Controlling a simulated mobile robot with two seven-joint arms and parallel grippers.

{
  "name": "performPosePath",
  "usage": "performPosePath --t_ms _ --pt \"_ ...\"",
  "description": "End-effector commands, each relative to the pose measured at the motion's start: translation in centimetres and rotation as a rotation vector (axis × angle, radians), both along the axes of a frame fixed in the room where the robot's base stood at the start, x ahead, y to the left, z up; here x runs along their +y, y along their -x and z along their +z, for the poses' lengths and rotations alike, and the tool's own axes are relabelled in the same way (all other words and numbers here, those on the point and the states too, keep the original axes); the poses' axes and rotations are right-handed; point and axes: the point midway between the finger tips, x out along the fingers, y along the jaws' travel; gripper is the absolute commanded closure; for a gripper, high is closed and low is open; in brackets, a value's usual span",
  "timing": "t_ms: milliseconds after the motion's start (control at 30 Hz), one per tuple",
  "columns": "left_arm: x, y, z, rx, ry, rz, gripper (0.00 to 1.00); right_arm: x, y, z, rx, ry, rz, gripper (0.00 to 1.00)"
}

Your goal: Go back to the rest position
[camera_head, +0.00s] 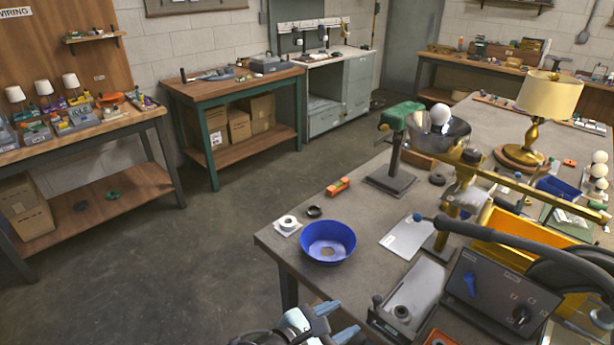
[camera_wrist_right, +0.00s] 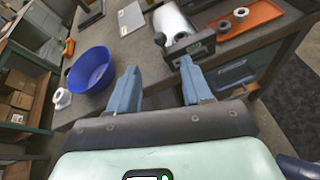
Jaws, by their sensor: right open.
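My right gripper (camera_head: 336,321) shows at the bottom edge of the head view, just in front of the workbench's near edge. In the right wrist view its two blue fingers stand wide apart (camera_wrist_right: 158,78) with nothing between them. A blue bowl (camera_head: 328,242) sits on the bench's near left corner, beyond the gripper; it also shows left of the fingers in the wrist view (camera_wrist_right: 91,69). My left gripper is in neither view.
The grey workbench (camera_head: 284,254) carries a grey tray with a cylinder (camera_head: 410,296), a control box (camera_head: 500,297), a yellow bin (camera_head: 520,238), a green-headed stand (camera_head: 396,150) and a brass lamp (camera_head: 548,97). The floor (camera_head: 200,260) to the left is clear.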

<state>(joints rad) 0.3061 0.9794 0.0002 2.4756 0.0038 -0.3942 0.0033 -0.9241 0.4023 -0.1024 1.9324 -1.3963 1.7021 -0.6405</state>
Motion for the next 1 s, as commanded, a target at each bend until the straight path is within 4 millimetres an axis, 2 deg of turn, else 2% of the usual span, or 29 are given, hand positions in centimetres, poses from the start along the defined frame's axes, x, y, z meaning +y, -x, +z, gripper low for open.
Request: performPosePath --t_ms 67,133,167,267,300,367,400,500,600,700,800,900,1000 --pt "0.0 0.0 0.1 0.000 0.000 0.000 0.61 -0.2 -0.1 -0.9 0.022 -0.012 -0.004 0.51" --pt "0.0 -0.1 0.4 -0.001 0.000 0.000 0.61 -0.6 -0.1 -3.0 0.068 -0.046 -0.017 0.51" --pt "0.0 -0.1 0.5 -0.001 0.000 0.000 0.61 -0.8 0.0 -4.3 0.098 -0.070 -0.025 0.51" --pt "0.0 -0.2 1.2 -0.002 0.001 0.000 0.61 -1.9 1.1 -10.4 0.228 -0.192 -0.086 0.51" --pt "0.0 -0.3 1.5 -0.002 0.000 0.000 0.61 -2.3 2.0 -13.2 0.286 -0.259 -0.128 0.51" --pt "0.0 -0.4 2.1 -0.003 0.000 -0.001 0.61 -2.9 3.9 -17.5 0.368 -0.374 -0.215 0.51" --pt "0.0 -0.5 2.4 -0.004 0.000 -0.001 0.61 -3.1 5.5 -20.1 0.417 -0.457 -0.286 0.51" --pt "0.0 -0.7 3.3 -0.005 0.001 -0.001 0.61 -3.0 10.3 -26.0 0.504 -0.687 -0.524 0.51" --pt "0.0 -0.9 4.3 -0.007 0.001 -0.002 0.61 -2.1 14.7 -30.1 0.517 -0.911 -0.822 0.51" --pt "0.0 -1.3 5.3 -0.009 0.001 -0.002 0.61 -0.8 18.0 -32.8 0.442 -1.106 -1.160 0.51" --pt "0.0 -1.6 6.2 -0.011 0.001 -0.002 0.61 -0.1 19.7 -34.6 0.279 -1.249 -1.509 0.51" --pt "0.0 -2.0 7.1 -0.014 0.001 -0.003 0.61 -0.6 20.5 -35.9 0.058 -1.319 -1.810 0.51" --pt "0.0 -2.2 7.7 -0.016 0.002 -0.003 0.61 -1.7 20.9 -36.8 -0.161 -1.333 -2.023 0.51"
